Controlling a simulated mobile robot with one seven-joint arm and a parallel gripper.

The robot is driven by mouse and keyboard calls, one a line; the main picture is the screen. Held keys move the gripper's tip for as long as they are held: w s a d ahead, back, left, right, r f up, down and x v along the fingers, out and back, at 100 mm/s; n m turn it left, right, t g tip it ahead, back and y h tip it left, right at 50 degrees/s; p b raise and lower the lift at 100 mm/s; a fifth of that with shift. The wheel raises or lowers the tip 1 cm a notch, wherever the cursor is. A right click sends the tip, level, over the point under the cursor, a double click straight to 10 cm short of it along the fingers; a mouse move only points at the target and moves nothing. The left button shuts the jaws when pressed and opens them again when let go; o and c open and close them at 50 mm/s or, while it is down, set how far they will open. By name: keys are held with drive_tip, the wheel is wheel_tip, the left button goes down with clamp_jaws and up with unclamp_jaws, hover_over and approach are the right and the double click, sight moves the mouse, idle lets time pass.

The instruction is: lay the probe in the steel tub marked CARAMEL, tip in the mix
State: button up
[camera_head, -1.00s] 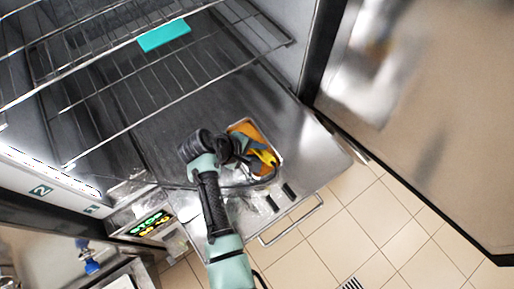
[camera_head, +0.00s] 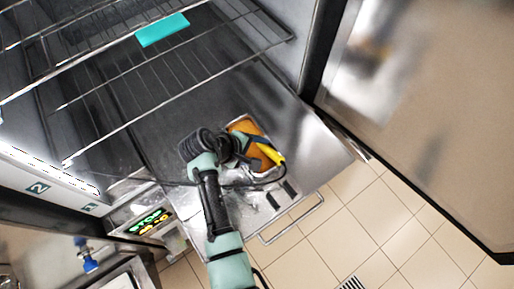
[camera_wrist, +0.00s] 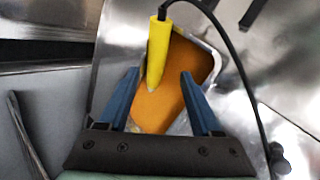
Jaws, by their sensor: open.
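The yellow probe (camera_wrist: 157,48) with its black cable lies across the far rim of a steel tub (camera_wrist: 218,60) of orange mix (camera_wrist: 172,100). Its pale tip points back toward my gripper and appears to be at the mix; how deep is unclear. My gripper (camera_wrist: 160,76) is open over the tub, a blue finger on either side of the probe's tip end, with gaps showing. In the head view the probe (camera_head: 271,153) slants over the tub (camera_head: 263,133), beside my gripper (camera_head: 246,150). No CARAMEL marking is readable.
The tub stands on a steel surface (camera_head: 312,150) with a handle bar (camera_head: 292,222) at its front edge. Wire racks (camera_head: 150,85) with a turquoise block (camera_head: 162,30) are above left. A large steel door (camera_head: 430,110) stands right. The cable (camera_wrist: 235,55) runs past my gripper's right side.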

drive_tip(key=shift+r, duration=0.1)
drive_tip(key=b+v, duration=0.2)
drive_tip(key=v, duration=1)
drive_tip(key=shift+s+a+r+b, duration=0.2)
drive_tip(key=shift+r+b, duration=0.1)
drive_tip(key=shift+b, duration=0.1)
drive_tip(key=w+r+m+t+y+b, duration=0.35)
drive_tip(key=w+r+t, duration=0.25)
drive_tip(key=w+r, duration=0.45)
wheel_tip(320, 180, up, 13)
drive_tip(key=w+m+t+y+b, duration=0.2)
drive_tip(key=w+t+b, duration=0.1)
drive_tip(key=t, duration=0.3)
drive_tip(key=s+d+r+m+t+b, duration=0.1)
drive_tip(key=s+r+t, duration=0.4)
drive_tip(key=r, duration=0.7)
drive_tip(key=s+d+r+m+t+b, duration=0.2)
drive_tip(key=s+d+r+m+t, duration=0.2)
drive_tip(key=s+r, duration=0.6)
wheel_tip(320, 180, up, 2)
drive_tip(key=shift+s+d+r+t, duration=0.25)
drive_tip(key=shift+s+d+t, duration=0.1)
drive_tip(key=shift+d+t, duration=0.75)
